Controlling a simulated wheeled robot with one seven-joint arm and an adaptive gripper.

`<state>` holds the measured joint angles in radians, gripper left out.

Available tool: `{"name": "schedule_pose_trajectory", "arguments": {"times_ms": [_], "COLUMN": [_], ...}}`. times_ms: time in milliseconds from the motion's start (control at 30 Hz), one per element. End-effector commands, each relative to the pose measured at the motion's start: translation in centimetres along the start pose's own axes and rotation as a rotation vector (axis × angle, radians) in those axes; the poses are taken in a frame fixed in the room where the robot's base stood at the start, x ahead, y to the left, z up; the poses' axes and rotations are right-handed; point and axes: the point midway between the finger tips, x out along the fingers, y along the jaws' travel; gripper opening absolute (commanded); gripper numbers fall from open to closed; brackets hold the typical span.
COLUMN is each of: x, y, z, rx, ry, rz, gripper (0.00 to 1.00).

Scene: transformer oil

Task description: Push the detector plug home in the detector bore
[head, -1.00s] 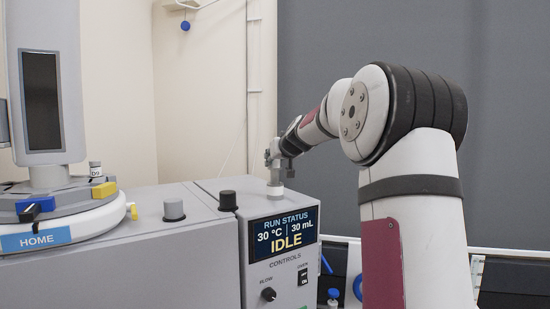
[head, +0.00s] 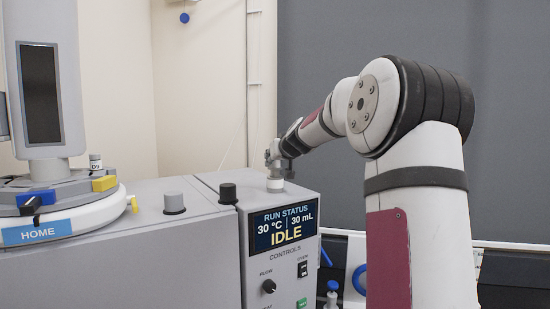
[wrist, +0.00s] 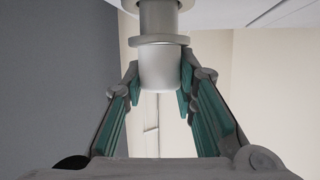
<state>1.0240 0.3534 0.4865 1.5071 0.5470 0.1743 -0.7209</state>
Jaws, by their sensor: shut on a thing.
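The detector plug shows in the wrist view as a smooth grey cylinder (wrist: 159,70) with a wider flange. A narrower grey section continues from the flange to a wider pale rim at the top edge. My gripper (wrist: 158,88) has a finger on each side of the plug's end and is shut on it. In the head view my gripper (head: 273,157) is just above the pale round fitting of the detector bore (head: 275,185), on the grey instrument's right top. The plug is mostly hidden there by the fingers. I cannot tell how deep it sits.
A round turret (head: 60,228) with a HOME label and a tall column stand at left. Blue-handled fittings (head: 332,287) are at lower right.

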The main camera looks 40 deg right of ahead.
Motion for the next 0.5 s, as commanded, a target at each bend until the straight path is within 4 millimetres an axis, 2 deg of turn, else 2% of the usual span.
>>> {"name": "schedule_pose_trajectory", "arguments": {"times_ms": [500], "x": [0.5], "y": [0.1], "z": [1.1], "rx": [0.000], "ry": [-0.001], "rz": [0.000], "gripper": [0.00]}}
